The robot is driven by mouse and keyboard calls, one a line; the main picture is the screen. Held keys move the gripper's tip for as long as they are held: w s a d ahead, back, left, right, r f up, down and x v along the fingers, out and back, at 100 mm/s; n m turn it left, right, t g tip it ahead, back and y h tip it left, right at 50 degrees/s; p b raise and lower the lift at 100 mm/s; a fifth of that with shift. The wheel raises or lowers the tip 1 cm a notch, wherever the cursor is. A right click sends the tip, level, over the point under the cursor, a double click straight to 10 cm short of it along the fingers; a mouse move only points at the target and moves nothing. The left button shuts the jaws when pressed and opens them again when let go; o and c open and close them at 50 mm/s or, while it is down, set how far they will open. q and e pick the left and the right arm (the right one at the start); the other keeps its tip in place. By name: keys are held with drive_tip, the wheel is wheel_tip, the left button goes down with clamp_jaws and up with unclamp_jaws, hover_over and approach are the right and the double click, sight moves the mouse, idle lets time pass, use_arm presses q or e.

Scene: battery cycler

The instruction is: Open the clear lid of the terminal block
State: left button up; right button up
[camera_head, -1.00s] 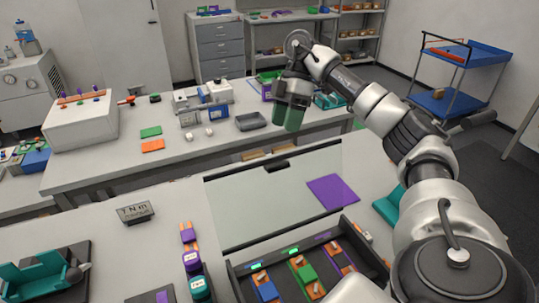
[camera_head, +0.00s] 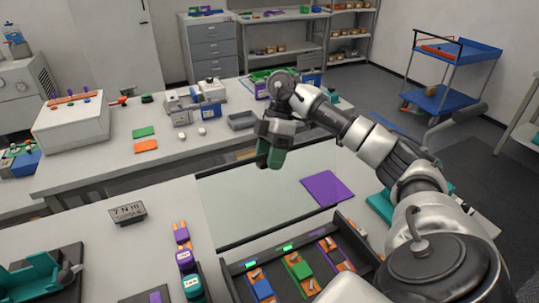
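The clear lid (camera_head: 240,205) is a large see-through panel with dark edges. It stands raised behind the dark terminal block tray (camera_head: 235,268). The tray holds blue, green and purple blocks with orange parts and small green lights. A purple square (camera_head: 327,188) shows at the lid's right part. My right gripper (camera_head: 270,157) has dark green fingers pointing down, in front of the lid's far upper edge in the picture. Its fingers overlap from this angle, so its opening is unclear. I see nothing held in it. My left gripper is out of view.
A small "7 N·m" sign (camera_head: 127,212) and purple and teal items (camera_head: 186,260) stand left of the tray. A teal fixture (camera_head: 35,275) sits at the lower left. A second bench (camera_head: 100,170) with devices is behind. A blue cart (camera_head: 450,100) stands at the back right.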

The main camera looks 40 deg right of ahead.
sight(276, 176)
drive_tip(key=shift+s+r, duration=0.1)
drive_tip(key=shift+s, duration=0.05)
drive_tip(key=c, duration=0.7)
clamp_jaws()
drive_tip(key=shift+s+a+r+t, duration=0.15)
drive_tip(key=shift+s+t, duration=0.15)
drive_tip(key=shift+s, duration=0.15)
drive_tip(key=shift+s+a+r+t+h+b, duration=0.1)
drive_tip(key=shift+s+t+h+b, duration=0.1)
drive_tip(key=shift+s+b, duration=0.15)
drive_tip(key=shift+s+a+r+t+h+b, duration=0.1)
drive_tip(key=shift+s+t+b, duration=0.15)
drive_tip(key=shift+s, duration=0.2)
drive_tip(key=shift+s+a+r, duration=0.2)
drive_tip(key=shift+s, duration=0.15)
drive_tip(key=shift+t, duration=0.25)
drive_tip(key=o, duration=0.7)
unclamp_jaws()
drive_tip(key=shift+o, duration=0.2)
